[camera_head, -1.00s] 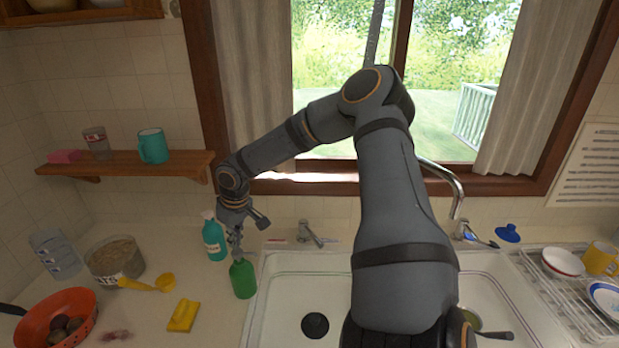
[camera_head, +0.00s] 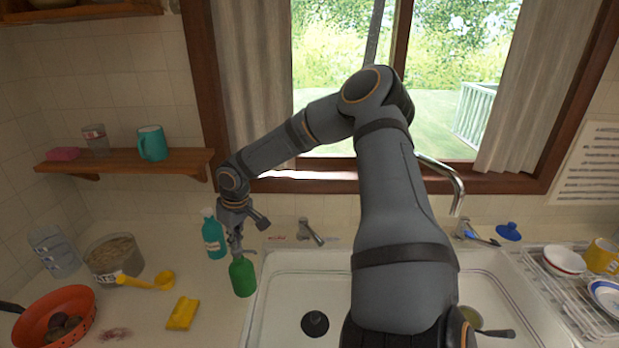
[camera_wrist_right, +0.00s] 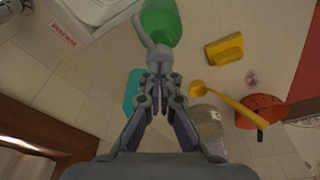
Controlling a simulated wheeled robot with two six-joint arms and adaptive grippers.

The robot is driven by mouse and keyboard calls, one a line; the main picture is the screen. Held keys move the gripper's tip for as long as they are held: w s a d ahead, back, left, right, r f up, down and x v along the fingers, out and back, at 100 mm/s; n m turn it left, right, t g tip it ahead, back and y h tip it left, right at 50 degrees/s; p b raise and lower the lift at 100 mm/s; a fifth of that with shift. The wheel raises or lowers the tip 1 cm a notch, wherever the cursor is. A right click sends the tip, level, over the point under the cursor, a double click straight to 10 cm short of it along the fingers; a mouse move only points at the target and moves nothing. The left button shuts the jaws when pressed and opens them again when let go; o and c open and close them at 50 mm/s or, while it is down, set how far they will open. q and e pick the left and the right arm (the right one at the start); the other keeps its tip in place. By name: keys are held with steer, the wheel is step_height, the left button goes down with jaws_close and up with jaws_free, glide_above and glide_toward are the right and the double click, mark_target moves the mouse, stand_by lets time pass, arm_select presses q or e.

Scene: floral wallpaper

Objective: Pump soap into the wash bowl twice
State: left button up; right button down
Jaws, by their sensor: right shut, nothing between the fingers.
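The soap bottle (camera_head: 243,278) is green with a grey pump head and stands upright on the counter at the sink's left edge. In the right wrist view the bottle (camera_wrist_right: 161,22) is at the top, its grey pump (camera_wrist_right: 159,58) just beyond my fingertips. My right gripper (camera_head: 235,236) is shut and empty, right over the pump head; I cannot tell whether it touches. Its fingers also show in the wrist view (camera_wrist_right: 160,92). My left gripper is out of view.
A teal bottle (camera_head: 213,238) stands close behind the green one. A yellow sponge (camera_head: 182,313), yellow scoop (camera_head: 160,282), tub (camera_head: 112,262) and orange colander (camera_head: 58,320) lie left. The sink (camera_head: 300,290) and dish rack (camera_head: 560,290) lie right.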

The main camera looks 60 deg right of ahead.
steer(key=shift+f+b, duration=0.75)
steer(key=shift+f, duration=0.25)
steer(key=shift+r, duration=0.2)
steer(key=shift+r+p, duration=1.25)
steer(key=shift+r, duration=0.1)
steer(key=shift+f, duration=0.2)
